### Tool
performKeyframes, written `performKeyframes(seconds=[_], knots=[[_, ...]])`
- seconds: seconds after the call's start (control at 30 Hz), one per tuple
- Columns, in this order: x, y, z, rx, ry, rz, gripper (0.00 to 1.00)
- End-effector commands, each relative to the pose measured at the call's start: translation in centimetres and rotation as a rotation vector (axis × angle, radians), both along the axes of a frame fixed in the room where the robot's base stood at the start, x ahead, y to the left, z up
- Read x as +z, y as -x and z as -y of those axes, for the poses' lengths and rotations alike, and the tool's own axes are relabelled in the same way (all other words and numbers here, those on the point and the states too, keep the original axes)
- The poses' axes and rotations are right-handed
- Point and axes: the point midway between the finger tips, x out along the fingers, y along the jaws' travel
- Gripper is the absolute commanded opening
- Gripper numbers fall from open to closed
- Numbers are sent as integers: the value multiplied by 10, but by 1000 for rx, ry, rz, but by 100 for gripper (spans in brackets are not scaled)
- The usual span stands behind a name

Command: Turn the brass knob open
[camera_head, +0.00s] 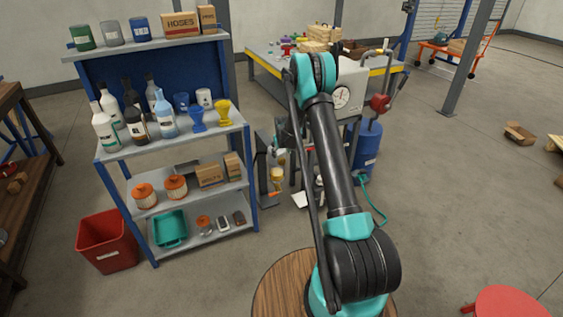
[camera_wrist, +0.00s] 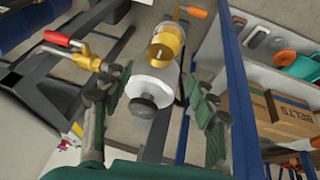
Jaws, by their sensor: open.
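In the wrist view, a brass-coloured round part (camera_wrist: 167,42), which looks like the brass knob, stands at the top centre. It lies beyond the fingertips of my gripper (camera_wrist: 160,88) and nothing touches it. My gripper is open, with one finger on each side of the picture. A pale grey cylinder with a dark round end (camera_wrist: 148,98) shows between the fingers; I cannot tell how deep it sits between them. In the head view, a small yellowish part (camera_head: 277,174) shows low on the skid, left of my arm. My arm hides much of the skid there.
A brass valve with a red lever (camera_wrist: 58,39) is left of my gripper in the wrist view. An orange handle (camera_wrist: 197,12) is at the top. The shelf rack (camera_wrist: 222,75) stands close on the right, with a cardboard box (camera_wrist: 285,118). A blue drum (camera_head: 366,150) stands behind my arm.

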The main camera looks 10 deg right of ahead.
Motion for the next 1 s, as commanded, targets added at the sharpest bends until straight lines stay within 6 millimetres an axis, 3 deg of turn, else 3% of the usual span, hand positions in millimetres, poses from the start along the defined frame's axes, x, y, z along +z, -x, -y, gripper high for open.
performKeyframes(seconds=[0.3,0.5,0.93,1.0], knots=[[-49,-22,1,0,0,0,59],[-69,-31,1,0,0,0,59],[-76,-34,2,0,0,0,59],[-76,-34,2,0,0,0,52]])
